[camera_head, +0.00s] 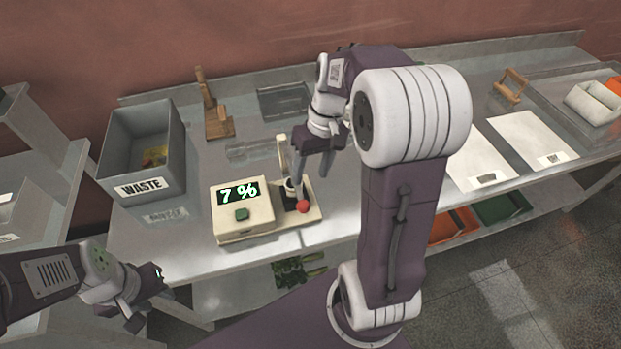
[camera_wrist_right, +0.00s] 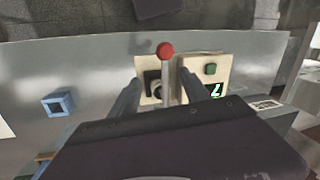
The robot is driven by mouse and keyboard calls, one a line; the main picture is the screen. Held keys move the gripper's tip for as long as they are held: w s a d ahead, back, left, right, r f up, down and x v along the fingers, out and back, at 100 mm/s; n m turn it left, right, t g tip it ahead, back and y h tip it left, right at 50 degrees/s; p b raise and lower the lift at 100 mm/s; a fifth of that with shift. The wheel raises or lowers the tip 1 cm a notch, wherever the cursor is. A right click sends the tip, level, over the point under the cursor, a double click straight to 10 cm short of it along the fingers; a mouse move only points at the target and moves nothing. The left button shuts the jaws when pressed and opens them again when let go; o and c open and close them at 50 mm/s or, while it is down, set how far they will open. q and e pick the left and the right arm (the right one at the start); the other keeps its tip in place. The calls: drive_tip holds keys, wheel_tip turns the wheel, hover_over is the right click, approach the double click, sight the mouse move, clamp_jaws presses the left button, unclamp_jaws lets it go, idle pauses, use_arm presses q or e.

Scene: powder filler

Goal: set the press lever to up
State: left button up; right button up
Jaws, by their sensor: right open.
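The press lever (camera_head: 303,207) has a red ball knob, low at the front of the cream press base (camera_head: 314,213) in the head view. In the right wrist view the lever (camera_wrist_right: 165,50) shows its knob and pale shaft. My right gripper (camera_head: 313,178) is open above the press; in the wrist view its two fingers (camera_wrist_right: 160,92) stand either side of the lever shaft, with nothing visibly gripped. The knob lies beyond the fingertips in that view. The press's lower part is partly hidden by the fingers. My left gripper (camera_head: 125,318) is low at the left, away from the press.
A cream display box (camera_head: 243,209) reading 7 % with a green button adjoins the press. A grey WASTE bin (camera_head: 142,155) stands left, a wooden stand (camera_head: 217,122) behind. White sheets (camera_head: 530,138) lie right. In the wrist view a blue square holder (camera_wrist_right: 59,104) sits on the table.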

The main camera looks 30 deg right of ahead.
sight(305, 202)
drive_tip(key=s+a, duration=0.1)
drive_tip(key=s, duration=0.1)
drive_tip(key=s+a, duration=0.2)
drive_tip(key=f, duration=0.2)
drive_tip(key=w+f, duration=0.1)
drive_tip(key=f, duration=0.1)
drive_tip(key=w+f, duration=0.1)
drive_tip(key=f, duration=0.2)
drive_tip(key=shift+w+d+f, duration=0.1)
drive_tip(key=shift+w+d, duration=0.05)
drive_tip(key=shift+d, duration=0.05)
drive_tip(key=shift+a+f, duration=0.15)
drive_tip(key=shift+f, duration=0.15)
drive_tip(key=shift+s+a+r, duration=0.1)
drive_tip(key=shift+s+a, duration=0.35)
drive_tip(key=shift+s, duration=0.15)
drive_tip(key=shift+w+d, duration=0.2)
drive_tip(key=shift+w, duration=0.1)
drive_tip(key=c, duration=0.8)
clamp_jaws()
use_arm(q)
drive_tip(key=shift+s+a+r, duration=0.15)
drive_tip(key=shift+s+a, duration=0.3)
drive_tip(key=shift+s, duration=0.15)
drive_tip(key=shift+s+a+r, duration=0.15)
drive_tip(key=shift+s+a, duration=0.3)
drive_tip(key=shift+s, duration=0.15)
